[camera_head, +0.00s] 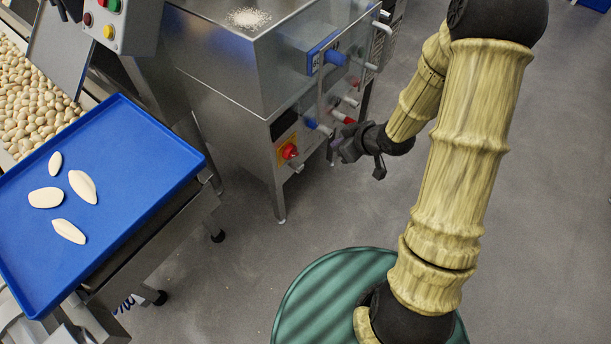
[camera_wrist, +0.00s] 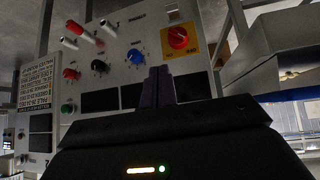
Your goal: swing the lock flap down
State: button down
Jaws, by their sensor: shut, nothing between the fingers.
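The red rotary switch on a yellow plate (camera_head: 290,151) is on the side of a steel machine. A small pale metal piece (camera_head: 297,166) sits just below the switch; I cannot tell whether it is the lock flap. In the wrist view the red switch (camera_wrist: 178,38) is above and slightly right of my fingertips. My gripper (camera_head: 338,152) is to the right of the switch in the head view, apart from it. In the wrist view my gripper (camera_wrist: 158,72) has its fingers together, empty, pointing at the control panel.
In the wrist view the panel has red, black, blue and green knobs. Grey floor is open at right.

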notch_tip(320, 180, down, 6)
jog(key=a+n+y+b, duration=0.1)
jog(key=a+y+b, duration=0.1)
jog(key=shift+a+r+b, duration=0.15)
jog(key=shift+a+b, duration=0.15)
jog(key=shift+b, duration=0.05)
jog(key=b, duration=0.3)
send_near(296, 165)
notch_tip(296, 165, up, 2)
jog(key=w+a, duration=0.2)
jog(key=a, duration=0.1)
notch_tip(296, 165, down, 4)
jog(key=shift+d+r+b, duration=0.1)
jog(key=shift+b, duration=0.35)
jog(key=shift+w, duration=0.15)
